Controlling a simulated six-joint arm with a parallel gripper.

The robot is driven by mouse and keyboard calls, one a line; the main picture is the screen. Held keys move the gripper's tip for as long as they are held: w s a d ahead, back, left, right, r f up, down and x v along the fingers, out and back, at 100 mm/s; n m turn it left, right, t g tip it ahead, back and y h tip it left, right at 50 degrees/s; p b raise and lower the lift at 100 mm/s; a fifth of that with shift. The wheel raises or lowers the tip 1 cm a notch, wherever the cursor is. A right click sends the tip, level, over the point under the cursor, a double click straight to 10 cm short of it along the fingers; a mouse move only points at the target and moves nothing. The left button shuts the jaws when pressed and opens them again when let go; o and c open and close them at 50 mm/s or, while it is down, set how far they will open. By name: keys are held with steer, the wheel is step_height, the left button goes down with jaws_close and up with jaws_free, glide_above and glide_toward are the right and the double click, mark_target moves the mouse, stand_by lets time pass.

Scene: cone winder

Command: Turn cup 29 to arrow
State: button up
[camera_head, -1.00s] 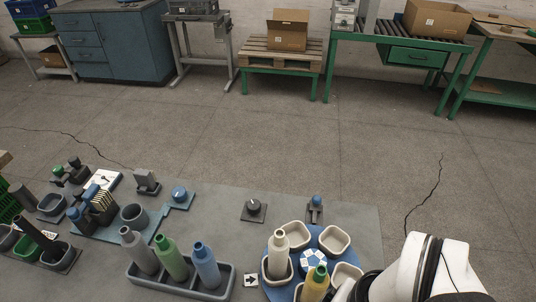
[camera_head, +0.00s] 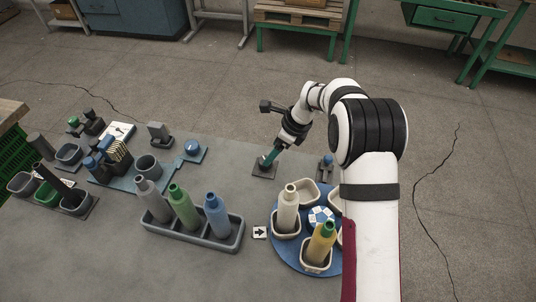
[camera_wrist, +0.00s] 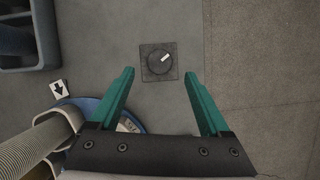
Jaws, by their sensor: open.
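A blue turntable (camera_head: 281,256) carries several cream cups around a numbered hub (camera_head: 320,215). One cup (camera_head: 286,236) holds a cream bottle and another (camera_head: 316,268) holds a yellow bottle with a green top. I cannot read which cup is 29. A white card (camera_head: 260,232) with a black arrow lies left of the turntable, pointing toward it; the card also shows in the wrist view (camera_wrist: 59,88). My gripper (camera_head: 269,160) is open and empty above a dark round knob (camera_wrist: 159,61) on a square plate. The knob, with a white mark, shows between and beyond the green fingertips (camera_wrist: 159,76).
A grey tray (camera_head: 190,236) with grey, green and blue bottles stands left of the arrow card. More cups and fixtures fill the left. The mat around the knob is clear.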

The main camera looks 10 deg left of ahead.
steer(key=x, duration=0.5)
steer(key=shift+f, duration=0.35)
jaws_close()
